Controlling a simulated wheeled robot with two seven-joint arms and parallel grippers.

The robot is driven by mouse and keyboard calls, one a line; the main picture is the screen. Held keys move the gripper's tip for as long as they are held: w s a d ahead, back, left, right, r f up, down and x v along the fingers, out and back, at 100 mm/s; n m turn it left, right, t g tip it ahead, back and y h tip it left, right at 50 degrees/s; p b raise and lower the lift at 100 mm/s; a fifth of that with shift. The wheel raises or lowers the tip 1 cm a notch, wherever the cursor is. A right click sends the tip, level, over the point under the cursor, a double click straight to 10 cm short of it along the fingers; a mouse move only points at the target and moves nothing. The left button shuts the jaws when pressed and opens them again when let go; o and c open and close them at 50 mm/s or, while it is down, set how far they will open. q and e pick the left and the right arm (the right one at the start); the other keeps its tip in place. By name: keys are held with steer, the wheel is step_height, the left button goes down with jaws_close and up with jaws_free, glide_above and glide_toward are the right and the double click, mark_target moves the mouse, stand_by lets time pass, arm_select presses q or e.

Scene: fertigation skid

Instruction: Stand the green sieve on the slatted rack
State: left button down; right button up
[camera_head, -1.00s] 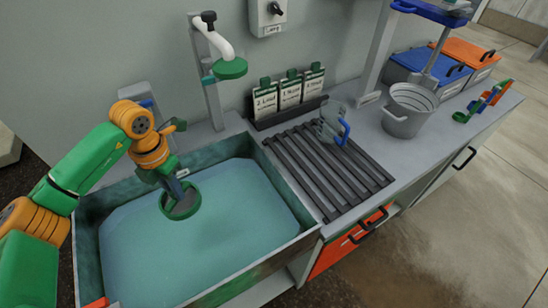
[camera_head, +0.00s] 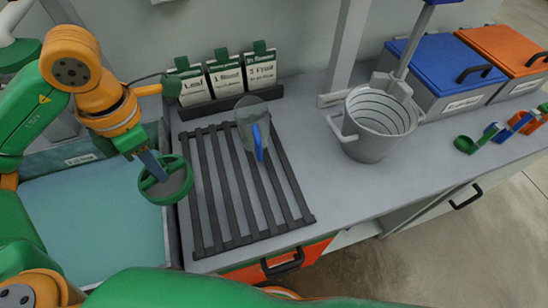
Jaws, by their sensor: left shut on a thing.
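The green sieve (camera_head: 167,181) is a round green ring with a grey mesh, in the head view left of centre. My left gripper (camera_head: 150,163) is shut on it and holds it up over the right edge of the water basin, just left of the slatted rack. The dark slatted rack (camera_head: 196,215) lies on the grey counter. A clear jug with a blue handle (camera_head: 258,140) stands on the rack's back part; the front slats are bare. My right gripper is not in view.
The water-filled basin (camera_head: 95,215) is at the left. Label cards (camera_head: 225,75) stand behind the rack. A grey bucket (camera_head: 375,125) stands to the right, with blue (camera_head: 440,55) and orange (camera_head: 510,50) lidded boxes behind. Counter between rack and bucket is clear.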

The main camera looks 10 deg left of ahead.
arm_select(q)
steer(key=shift+d, duration=0.1)
steer(key=w+d+f, duration=0.1)
steer(key=w+f, duration=0.2)
steer(key=w, duration=0.1)
steer(key=w+f, duration=0.3)
steer(key=w, duration=0.1)
steer(key=w+d+f, duration=0.1)
steer(key=w+f, duration=0.2)
steer(key=w, duration=0.1)
steer(key=shift+w+d+f, duration=0.25)
steer(key=shift+w+d, duration=0.05)
steer(key=shift+d, duration=0.05)
step_height(320, 180, down, 3)
steer(key=shift+r+p, duration=0.15)
steer(key=shift+p, duration=0.65)
steer(key=shift+w+a+f, duration=0.1)
steer(key=shift+f, duration=0.3)
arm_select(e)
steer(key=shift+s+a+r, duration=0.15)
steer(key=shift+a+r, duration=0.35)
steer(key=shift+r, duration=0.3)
arm_select(q)
steer(key=shift+f, duration=0.15)
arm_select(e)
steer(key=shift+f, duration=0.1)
